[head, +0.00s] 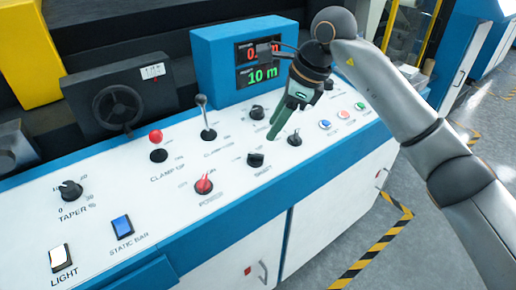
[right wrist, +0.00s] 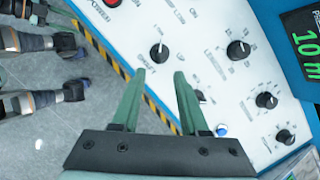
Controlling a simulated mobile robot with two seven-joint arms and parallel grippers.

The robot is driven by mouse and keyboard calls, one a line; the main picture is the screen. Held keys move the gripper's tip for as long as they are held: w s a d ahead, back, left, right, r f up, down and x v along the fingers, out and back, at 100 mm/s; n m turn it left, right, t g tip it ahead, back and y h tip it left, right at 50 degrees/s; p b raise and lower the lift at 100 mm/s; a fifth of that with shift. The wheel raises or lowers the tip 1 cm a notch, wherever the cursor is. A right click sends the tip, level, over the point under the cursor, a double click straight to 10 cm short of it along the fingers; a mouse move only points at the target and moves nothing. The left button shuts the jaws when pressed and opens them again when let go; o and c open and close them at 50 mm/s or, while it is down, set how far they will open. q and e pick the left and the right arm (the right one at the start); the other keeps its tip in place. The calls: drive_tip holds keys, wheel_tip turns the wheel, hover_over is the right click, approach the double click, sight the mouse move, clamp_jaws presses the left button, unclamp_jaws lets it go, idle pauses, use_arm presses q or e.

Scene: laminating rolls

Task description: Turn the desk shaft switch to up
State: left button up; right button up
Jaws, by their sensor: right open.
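The shaft switch is a black rotary knob (head: 255,159) on the white sloped desk panel, just above its printed SHAFT label. In the right wrist view, the knob (right wrist: 160,52) shows just beyond the fingertips, with a light pointer mark on it. Its exact setting is too small to read. My right gripper (head: 281,121) has green fingers and hangs over the panel, above and to the right of the knob in the head view. In the right wrist view, its fingers (right wrist: 160,77) are apart with nothing between them. The left gripper is not in view.
Near the knob are a red power switch (head: 203,185), another black knob (head: 294,138) and several coloured buttons. A red-topped lever (head: 157,142) and a grey lever (head: 205,116) stand up from the panel. A blue display box (head: 213,55) rises behind.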

sight(256, 154)
drive_tip(key=x, duration=1)
clamp_jaws()
idle(0.4)
